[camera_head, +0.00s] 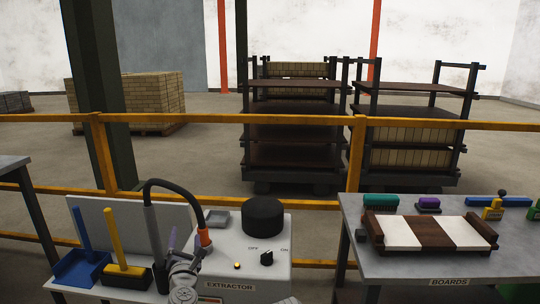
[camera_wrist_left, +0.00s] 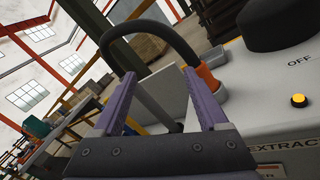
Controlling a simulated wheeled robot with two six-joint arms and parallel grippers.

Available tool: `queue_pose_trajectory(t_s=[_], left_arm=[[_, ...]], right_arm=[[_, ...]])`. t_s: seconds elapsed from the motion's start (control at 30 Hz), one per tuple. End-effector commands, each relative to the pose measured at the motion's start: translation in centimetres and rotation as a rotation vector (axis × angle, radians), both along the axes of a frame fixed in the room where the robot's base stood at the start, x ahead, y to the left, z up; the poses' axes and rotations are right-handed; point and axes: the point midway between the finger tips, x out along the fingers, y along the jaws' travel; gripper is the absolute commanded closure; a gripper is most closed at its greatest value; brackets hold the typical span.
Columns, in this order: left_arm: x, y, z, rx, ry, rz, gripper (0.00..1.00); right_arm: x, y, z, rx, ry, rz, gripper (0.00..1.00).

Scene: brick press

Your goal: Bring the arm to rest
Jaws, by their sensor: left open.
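My left gripper (camera_head: 184,248) is low in the head view, in front of the extractor's hose. In the left wrist view its two purple fingers (camera_wrist_left: 158,85) stand apart with nothing held between them. The black hose (camera_head: 170,184) arches behind the fingers and ends in an orange cuff (camera_head: 203,237) at the extractor. The white extractor box (camera_head: 228,272) has a black round cap (camera_head: 263,216), a dark OFF/ON switch (camera_head: 266,258) and a lit amber lamp (camera_head: 237,265). My right gripper is in neither view.
A boards table (camera_head: 400,267) at right holds a dark rack with boards (camera_head: 430,233) and small tools. A yellow rail (camera_head: 300,120) runs behind, with brick racks (camera_head: 295,130) beyond.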

Motion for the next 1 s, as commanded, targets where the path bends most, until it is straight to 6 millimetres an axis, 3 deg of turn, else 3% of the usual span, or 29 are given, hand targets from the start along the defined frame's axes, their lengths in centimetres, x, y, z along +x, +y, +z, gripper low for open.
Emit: queue_pose_trajectory(t_s=[0.17, 0.27, 0.4, 0.5, 0.6, 0.7, 0.8, 1.0], left_arm=[[0.6, -8.2, -3.2, 0.341, 0.108, -0.266, 0.24], [-0.2, -14.2, -6.7, 0.625, 0.186, -0.479, 0.24], [-3.6, -21.1, -13.5, 1.063, 0.291, -0.812, 0.24], [-7.4, -24.0, -19.0, 1.379, 0.361, -1.07, 0.24], [-11.5, -24.8, -23.8, 1.659, 0.424, -1.322, 0.24], [-14.8, -24.2, -27.0, 1.861, 0.476, -1.531, 0.24], [-17.5, -23.0, -28.9, 2.0, 0.521, -1.705, 0.24], [-21.6, -20.4, -31.0, 2.178, 0.599, -2.001, 0.24]], right_arm=[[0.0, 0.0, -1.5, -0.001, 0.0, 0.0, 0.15], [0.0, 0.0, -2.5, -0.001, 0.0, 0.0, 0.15], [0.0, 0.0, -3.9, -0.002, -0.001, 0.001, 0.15], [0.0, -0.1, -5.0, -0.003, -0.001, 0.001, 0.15], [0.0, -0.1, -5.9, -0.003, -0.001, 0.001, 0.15], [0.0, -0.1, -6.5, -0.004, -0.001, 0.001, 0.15], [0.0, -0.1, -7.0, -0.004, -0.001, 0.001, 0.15], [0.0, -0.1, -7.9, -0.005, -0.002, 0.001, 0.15]])
